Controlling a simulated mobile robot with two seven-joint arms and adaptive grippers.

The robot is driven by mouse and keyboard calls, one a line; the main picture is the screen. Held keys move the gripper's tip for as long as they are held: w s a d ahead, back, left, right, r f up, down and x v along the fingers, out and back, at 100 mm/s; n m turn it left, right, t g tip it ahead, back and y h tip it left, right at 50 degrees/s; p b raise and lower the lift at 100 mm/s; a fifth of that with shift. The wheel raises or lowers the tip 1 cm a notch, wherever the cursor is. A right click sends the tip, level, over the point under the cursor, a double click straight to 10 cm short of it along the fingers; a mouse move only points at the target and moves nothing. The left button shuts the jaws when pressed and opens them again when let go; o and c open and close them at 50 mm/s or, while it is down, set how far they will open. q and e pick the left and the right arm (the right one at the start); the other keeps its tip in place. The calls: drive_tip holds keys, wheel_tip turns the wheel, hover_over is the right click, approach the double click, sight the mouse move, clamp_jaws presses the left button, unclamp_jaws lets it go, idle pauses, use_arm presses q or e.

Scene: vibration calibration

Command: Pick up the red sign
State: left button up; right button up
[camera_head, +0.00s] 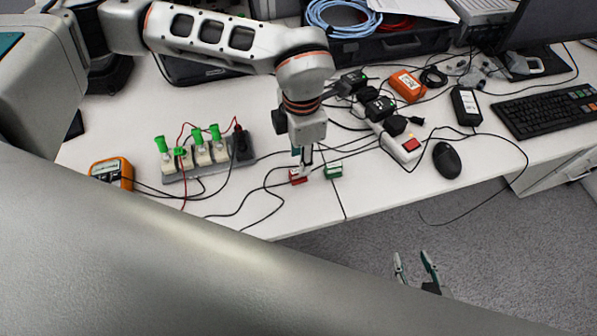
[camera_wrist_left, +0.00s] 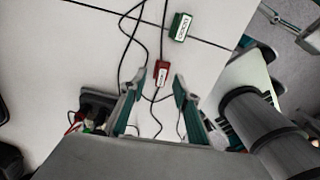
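The red sign (camera_head: 298,177) is a small block with a white label, on the white table near its front edge. It also shows in the left wrist view (camera_wrist_left: 161,73). My left gripper (camera_head: 303,164) points down right above the sign and partly covers it in the head view. In the left wrist view its fingers (camera_wrist_left: 158,76) are spread, with the sign between the tips and no visible contact. My right gripper (camera_head: 414,266) is open and empty, in front of the table over the carpet.
A similar green sign (camera_head: 333,171) lies just right of the red one. Thin black cables (camera_head: 262,190) run around both. A grey power strip (camera_head: 201,160) and an orange multimeter (camera_head: 111,171) are to the left; a white power strip (camera_head: 401,143) and a mouse (camera_head: 447,160) are to the right.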

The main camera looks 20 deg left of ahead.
sight(298, 174)
use_arm(q)
drive_tip(key=f, duration=0.4)
drive_tip(key=shift+s+a+f, duration=0.1)
drive_tip(key=shift+s+f, duration=0.05)
drive_tip(key=shift+s, duration=0.25)
drive_tip(key=shift+f, duration=0.4)
clamp_jaws()
drive_tip(key=shift+r, duration=0.1)
